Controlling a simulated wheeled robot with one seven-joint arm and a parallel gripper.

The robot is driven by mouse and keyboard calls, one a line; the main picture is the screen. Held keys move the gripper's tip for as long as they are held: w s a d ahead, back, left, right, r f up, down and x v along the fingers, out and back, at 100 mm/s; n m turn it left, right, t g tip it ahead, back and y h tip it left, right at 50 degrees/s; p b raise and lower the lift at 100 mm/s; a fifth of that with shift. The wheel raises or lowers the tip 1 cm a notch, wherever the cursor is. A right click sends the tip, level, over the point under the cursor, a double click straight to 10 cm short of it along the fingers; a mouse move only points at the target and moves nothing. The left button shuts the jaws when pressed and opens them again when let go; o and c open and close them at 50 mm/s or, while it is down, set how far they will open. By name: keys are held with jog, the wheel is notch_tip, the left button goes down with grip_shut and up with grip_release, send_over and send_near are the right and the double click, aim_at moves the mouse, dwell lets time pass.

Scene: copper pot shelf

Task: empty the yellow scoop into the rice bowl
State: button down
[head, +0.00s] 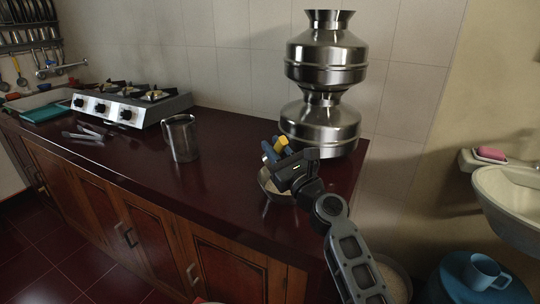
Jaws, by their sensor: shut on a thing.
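My gripper (274,152) is above the counter at the right, shut on the yellow scoop (280,143). Only a small yellow part of the scoop shows at the jaws, beside a blue piece (267,151). The rest of the scoop and what is in it are hidden or too small to tell. The rice bowl (266,187) is a shallow metal bowl on the counter, just below my gripper. My gripper and wrist cover its right part, and its contents do not show clearly.
Two stacked steel pots (322,125) stand close behind my gripper. A steel jug (181,138) and a gas stove (130,104) are to the left on the dark red counter (225,165). A sink (510,200) and a blue mug (484,271) on a blue stool are at the right.

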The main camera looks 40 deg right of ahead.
jog(key=s+d+m+g+h+b, duration=0.1)
jog(key=s+d+m+h+b, duration=0.1)
jog(key=m, duration=0.6)
jog(key=s+d+f+m+h+b, duration=0.1)
jog(key=s+d+m+h+b, duration=0.1)
jog(key=d+m+h+b, duration=0.3)
jog(key=shift+s+d+f+m+g+h+b, duration=0.15)
jog(key=shift+s+d+m+g+h+b, duration=0.2)
jog(key=shift+m+h+b, duration=1.1)
jog(key=shift+m, duration=0.45)
jog(key=shift+f+b, duration=0.1)
jog(key=shift+b, duration=0.5)
